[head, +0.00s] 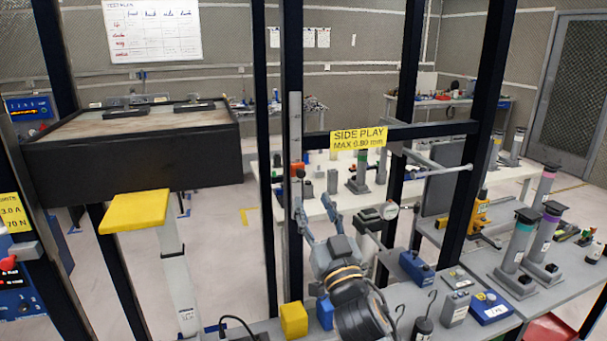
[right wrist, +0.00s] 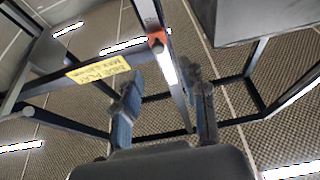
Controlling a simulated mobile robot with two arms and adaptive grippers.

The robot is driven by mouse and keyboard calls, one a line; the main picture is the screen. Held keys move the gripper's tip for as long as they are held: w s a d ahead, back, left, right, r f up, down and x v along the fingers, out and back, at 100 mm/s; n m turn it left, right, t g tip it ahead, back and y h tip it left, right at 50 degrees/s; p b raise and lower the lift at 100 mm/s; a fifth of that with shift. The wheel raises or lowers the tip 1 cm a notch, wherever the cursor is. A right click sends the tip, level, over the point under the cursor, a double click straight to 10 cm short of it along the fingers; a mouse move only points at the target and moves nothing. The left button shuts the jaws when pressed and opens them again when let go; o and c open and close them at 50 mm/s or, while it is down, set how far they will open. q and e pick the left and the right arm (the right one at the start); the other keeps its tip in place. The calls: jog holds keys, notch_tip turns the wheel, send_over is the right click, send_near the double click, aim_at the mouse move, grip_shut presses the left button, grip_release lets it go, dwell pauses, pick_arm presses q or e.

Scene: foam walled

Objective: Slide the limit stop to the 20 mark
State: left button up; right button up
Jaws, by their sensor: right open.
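The limit stop (head: 297,170) is a small orange-red block on a grey vertical scale strip (head: 295,120) fixed to a dark post. In the right wrist view the orange stop (right wrist: 156,41) sits on the strip, above and between my fingertips. The scale's marks are too small to read. My right gripper (head: 315,211) is open and empty, below the stop in the head view and apart from it. Its two spread fingers also show in the right wrist view (right wrist: 164,91). My left gripper is not in view.
A yellow "SIDE PLAY" sign (head: 358,138) hangs on the crossbar right of the strip. A yellow block (head: 293,320) and a blue box (head: 416,267) stand on the bench. Dark frame posts surround the area.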

aim_at(302, 177)
jog(key=p+x, duration=0.1)
jog(key=x, duration=0.6)
jog(key=shift+d+f, duration=0.1)
jog(key=shift+w, duration=0.35)
jog(key=shift+w+r, duration=0.2)
jog(key=shift+w, duration=0.05)
jog(key=shift+w+a, duration=0.15)
jog(key=shift+a, duration=0.1)
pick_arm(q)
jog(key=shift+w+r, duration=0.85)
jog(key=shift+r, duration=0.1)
pick_arm(e)
grip_shut()
